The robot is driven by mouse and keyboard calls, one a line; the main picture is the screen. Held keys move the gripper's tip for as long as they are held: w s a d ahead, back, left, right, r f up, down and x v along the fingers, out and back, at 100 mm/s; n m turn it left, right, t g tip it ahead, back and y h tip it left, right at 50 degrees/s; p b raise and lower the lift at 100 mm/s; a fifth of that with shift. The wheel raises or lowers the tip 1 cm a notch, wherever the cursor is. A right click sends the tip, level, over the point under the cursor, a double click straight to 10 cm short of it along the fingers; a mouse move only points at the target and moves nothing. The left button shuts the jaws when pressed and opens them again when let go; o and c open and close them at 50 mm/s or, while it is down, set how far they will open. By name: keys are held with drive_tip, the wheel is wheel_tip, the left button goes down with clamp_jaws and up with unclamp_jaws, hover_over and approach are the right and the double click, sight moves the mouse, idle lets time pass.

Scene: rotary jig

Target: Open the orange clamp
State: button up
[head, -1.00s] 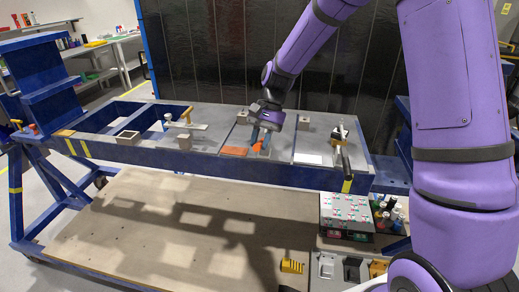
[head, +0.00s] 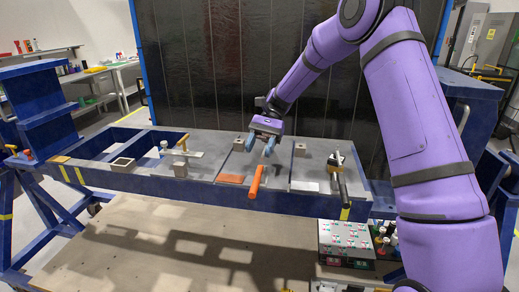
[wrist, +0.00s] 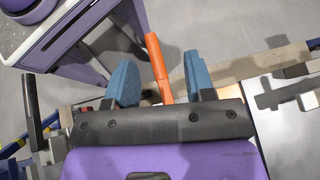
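The orange clamp handle (head: 256,181) stands out toward the front edge of the jig's middle section, tilted toward me. Its base is partly hidden near my gripper. My gripper (head: 260,146) is above and behind the handle, with its blue fingers spread and nothing between the tips in the head view. In the wrist view the orange handle (wrist: 157,58) shows between the two blue fingers and runs out past them. Any contact is hard to tell.
A black-handled clamp (head: 339,180) stands to the right, near a white plate (head: 304,186). An orange plate (head: 230,179) lies left of the orange handle. A yellow-handled clamp (head: 183,141) is farther left. A dark panel (head: 225,70) stands behind the jig.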

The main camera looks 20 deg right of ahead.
drive_tip(key=v, duration=1)
drive_tip(key=shift+w+d+r, duration=0.15)
drive_tip(key=shift+w+d, duration=0.1)
drive_tip(key=shift+d, duration=0.05)
